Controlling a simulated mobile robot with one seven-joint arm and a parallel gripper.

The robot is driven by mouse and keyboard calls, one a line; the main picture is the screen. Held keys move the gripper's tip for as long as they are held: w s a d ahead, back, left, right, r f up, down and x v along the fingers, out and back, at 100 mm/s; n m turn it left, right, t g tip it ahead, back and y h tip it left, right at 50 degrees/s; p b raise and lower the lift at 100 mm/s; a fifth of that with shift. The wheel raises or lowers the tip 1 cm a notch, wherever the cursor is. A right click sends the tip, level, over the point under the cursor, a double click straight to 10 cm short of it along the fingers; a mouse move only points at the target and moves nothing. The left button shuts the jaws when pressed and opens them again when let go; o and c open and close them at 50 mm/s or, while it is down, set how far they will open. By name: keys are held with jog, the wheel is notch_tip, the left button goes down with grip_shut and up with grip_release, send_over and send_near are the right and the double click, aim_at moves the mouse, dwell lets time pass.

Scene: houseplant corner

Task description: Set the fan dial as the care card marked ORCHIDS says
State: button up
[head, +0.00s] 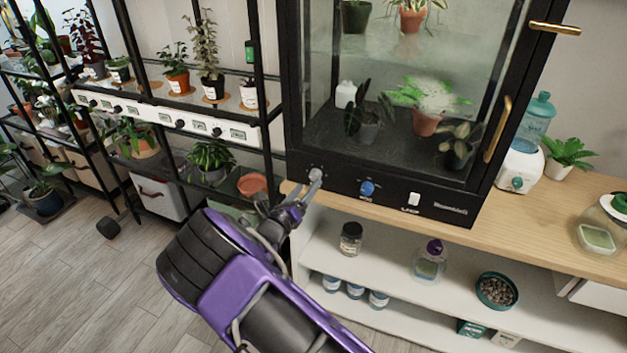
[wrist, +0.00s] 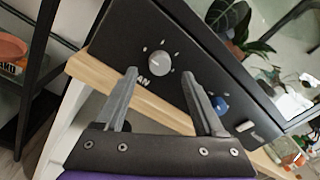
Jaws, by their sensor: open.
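The fan dial (wrist: 158,63) is a round grey knob on the black front panel of the glass cabinet, with small white marks around it and partly hidden white letters ending in "AN". In the head view the grey knob (head: 315,174) is at the panel's left end. I cannot tell its setting clearly. My gripper (wrist: 159,74) is open and empty, its two grey fingers pointing at the panel on either side of the dial in the picture. I cannot tell whether they touch it. In the head view my gripper (head: 292,200) is just below the knob. No card reading ORCHIDS is legible.
A blue knob (head: 366,188) and a white switch (head: 413,199) sit right of the dial. The cabinet (head: 392,170) stands on a wooden counter (head: 540,215). Black plant racks (head: 270,100) stand to the left. A terracotta saucer (head: 252,185) lies on a rack shelf.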

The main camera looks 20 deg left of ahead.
aim_at(314, 178)
jog(key=shift+w+d, duration=0.15)
jog(key=shift+w, duration=0.8)
jog(key=shift+w+d, duration=0.1)
jog(key=shift+w, duration=0.8)
grip_shut()
